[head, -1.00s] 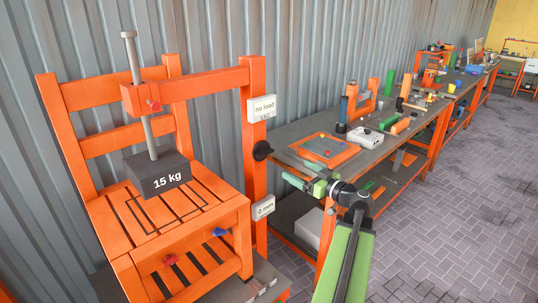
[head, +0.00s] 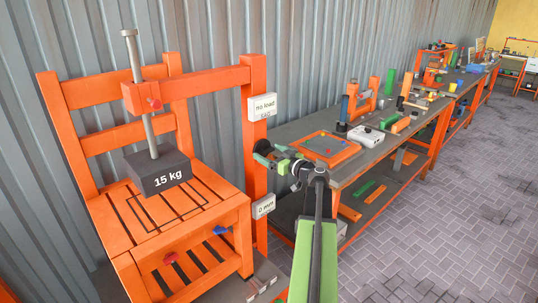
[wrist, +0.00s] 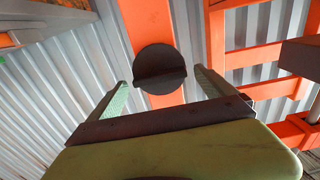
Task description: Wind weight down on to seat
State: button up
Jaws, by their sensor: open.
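The dark grey weight (head: 158,175), marked 15 kg, is on the lower end of an upright grey rod (head: 134,60) over the slatted orange seat (head: 215,190). Whether a gap lies beneath it is hard to tell. A round black knob (head: 262,146) is on the orange post; the wrist view shows the knob (wrist: 159,65) with a bar across its face. My gripper (head: 268,153) is open and empty at the knob. In the wrist view its two green fingers (wrist: 160,80) stand either side of the knob, with visible space on both sides. Contact is not visible.
A white label reading "no load" (head: 262,107) is high on the orange post (head: 256,180). A second label (head: 264,206) reads 0 mm. A workbench (head: 345,172) with tools and a framed tray (head: 326,149) stands to the right. The paved floor at right is clear.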

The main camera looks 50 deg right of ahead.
jog(key=c, duration=1.4)
jog(key=shift+a, duration=0.15)
jog(key=shift+m, duration=0.3)
